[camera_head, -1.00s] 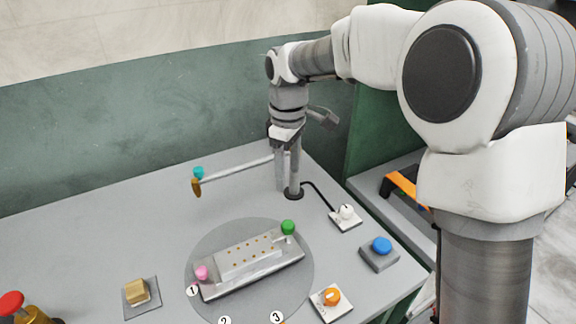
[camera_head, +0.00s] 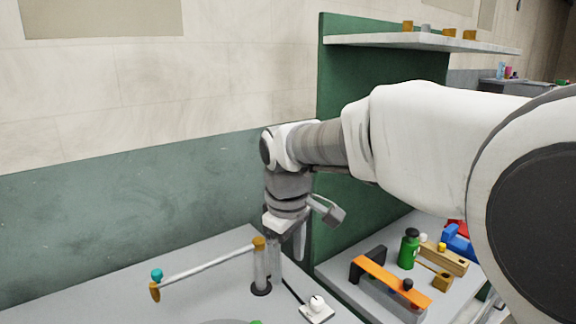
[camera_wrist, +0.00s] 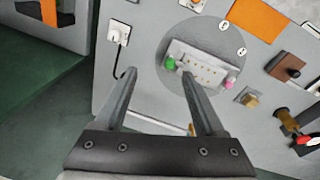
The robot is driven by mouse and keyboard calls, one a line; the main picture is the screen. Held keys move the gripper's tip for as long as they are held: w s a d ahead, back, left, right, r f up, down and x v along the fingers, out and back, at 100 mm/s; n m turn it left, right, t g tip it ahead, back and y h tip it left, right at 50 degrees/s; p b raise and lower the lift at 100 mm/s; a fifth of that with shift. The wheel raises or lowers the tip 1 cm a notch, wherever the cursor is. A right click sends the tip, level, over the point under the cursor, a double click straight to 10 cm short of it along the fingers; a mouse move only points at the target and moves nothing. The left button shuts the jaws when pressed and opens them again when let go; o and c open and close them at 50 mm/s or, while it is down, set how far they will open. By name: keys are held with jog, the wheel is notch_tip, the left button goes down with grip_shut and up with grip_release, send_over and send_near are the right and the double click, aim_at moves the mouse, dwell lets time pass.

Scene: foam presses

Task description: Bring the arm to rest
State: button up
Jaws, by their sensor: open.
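My gripper (camera_head: 287,250) hangs nose-down over the grey table (camera_head: 60,300) in the head view, close to the upright post (camera_head: 261,272). In that picture it partly overlaps the post, and I cannot tell the gap between them. In the wrist view my gripper (camera_wrist: 160,74) has its two fingers spread, with nothing between them. Beyond the fingertips lies a pale block with holes (camera_wrist: 202,68), with a green knob (camera_wrist: 170,63) and a pink knob (camera_wrist: 227,83), on a round grey disc (camera_wrist: 225,40).
A white knob (camera_head: 316,303) sits on a plate nearby. A green partition (camera_head: 345,215) stands right of my gripper. Beyond it, a side table holds an orange-topped bracket (camera_head: 392,280) and a green bottle (camera_head: 409,249).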

jog(key=s+d+m+t, duration=0.4)
jog(key=s+d+m, duration=0.6)
jog(key=s+d, duration=0.4)
jog(key=s, duration=0.4)
jog(key=shift+d+r+m, duration=0.2)
jog(key=shift+r+m, duration=0.1)
jog(key=shift+r, duration=0.05)
